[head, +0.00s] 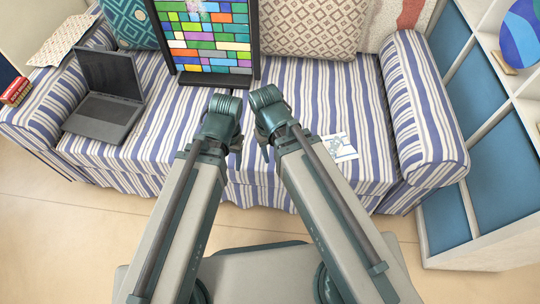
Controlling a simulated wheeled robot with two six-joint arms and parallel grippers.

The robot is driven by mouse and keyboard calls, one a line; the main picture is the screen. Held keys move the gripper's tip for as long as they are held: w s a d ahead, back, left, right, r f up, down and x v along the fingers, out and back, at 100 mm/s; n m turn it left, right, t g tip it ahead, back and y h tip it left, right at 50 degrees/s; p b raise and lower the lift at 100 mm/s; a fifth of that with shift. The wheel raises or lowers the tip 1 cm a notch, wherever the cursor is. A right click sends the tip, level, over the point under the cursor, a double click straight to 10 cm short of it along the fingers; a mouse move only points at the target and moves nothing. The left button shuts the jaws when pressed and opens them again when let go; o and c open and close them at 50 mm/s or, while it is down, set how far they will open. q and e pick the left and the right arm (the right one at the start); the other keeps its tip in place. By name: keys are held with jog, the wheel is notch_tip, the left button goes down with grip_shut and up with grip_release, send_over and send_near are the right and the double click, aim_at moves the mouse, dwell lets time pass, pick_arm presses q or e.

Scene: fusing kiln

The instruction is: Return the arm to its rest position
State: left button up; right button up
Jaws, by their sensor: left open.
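Both of my arms reach forward from the bottom of the head view, side by side, with their wrists close together over the front of the striped sofa. My left gripper (236,144) shows only as a small dark part beside the left wrist. It is open, and I see nothing held in it.
The striped sofa (330,115) holds an open laptop (100,110) at left, a colourful stained-glass panel (208,45) at the back and a patterned card (339,147) at right. Shelving (490,150) stands on the right. Bare floor (60,240) shows at lower left.

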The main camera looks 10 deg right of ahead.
jog(key=shift+s+a+n, duration=0.4)
jog(key=shift+s+a, duration=0.2)
jog(key=shift+a, duration=0.2)
pick_arm(q)
jog(key=shift+r, duration=0.1)
pick_arm(e)
jog(key=shift+r, duration=0.1)
pick_arm(q)
notch_tip(320, 180, up, 27)
jog(key=p, duration=2.7)
pick_arm(e)
notch_tip(320, 180, up, 27)
pick_arm(q)
jog(key=shift+r, duration=0.1)
pick_arm(e)
jog(key=shift+r, duration=0.1)
pick_arm(q)
jog(key=shift+c, duration=0.9)
pick_arm(e)
jog(key=shift+a, duration=0.1)
